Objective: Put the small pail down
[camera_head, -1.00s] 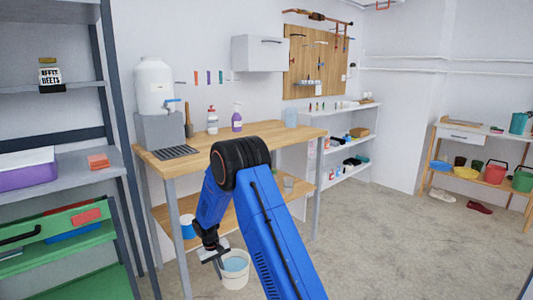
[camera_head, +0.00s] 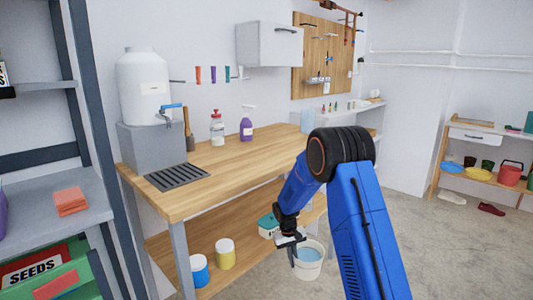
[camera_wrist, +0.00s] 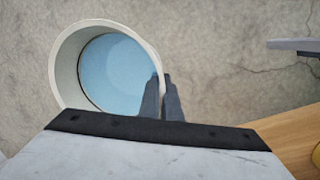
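The small pail (camera_head: 309,268) is white with light blue water inside. In the head view it hangs upright or nearly so at my gripper (camera_head: 292,240), in front of the workbench. In the wrist view the pail's rim (camera_wrist: 62,62) is seen from above, and my gripper (camera_wrist: 162,98) has its two dark fingers close together on the right side of the rim, pinching its wall. Its underside is hidden, so I cannot tell its exact height over the floor.
The wooden workbench (camera_head: 240,158) has a drain grate (camera_head: 177,176) under the tap of a white water tank (camera_head: 145,85). Paint pots (camera_head: 225,254) stand on its lower shelf. Concrete floor (camera_head: 440,240) is open to the right. A low rack (camera_head: 485,170) holds colored pails.

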